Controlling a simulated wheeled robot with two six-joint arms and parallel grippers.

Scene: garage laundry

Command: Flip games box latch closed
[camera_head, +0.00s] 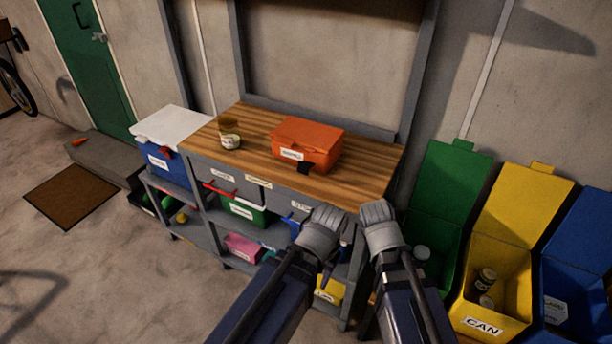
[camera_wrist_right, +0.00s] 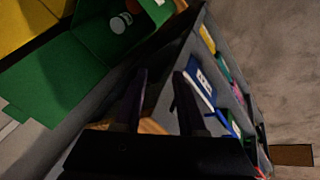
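A blue box (camera_head: 166,165) with a white lid (camera_head: 171,125) and a red front piece stands at the bench's left end. The labels are too small to read, so I cannot tell which is the games box. My left gripper (camera_head: 327,216) and right gripper (camera_head: 377,212) are in front of the bench, apart from both boxes. The right wrist view shows my right gripper (camera_wrist_right: 160,76) with fingers apart and empty. The left fingers are unclear.
A jar (camera_head: 230,140) stands on the bench (camera_head: 352,180). Shelves below hold several bins, including a green bin (camera_head: 243,211) and a pink bin (camera_head: 242,247). Green (camera_head: 447,185), yellow (camera_head: 518,215) and blue (camera_head: 585,225) open bins stand right.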

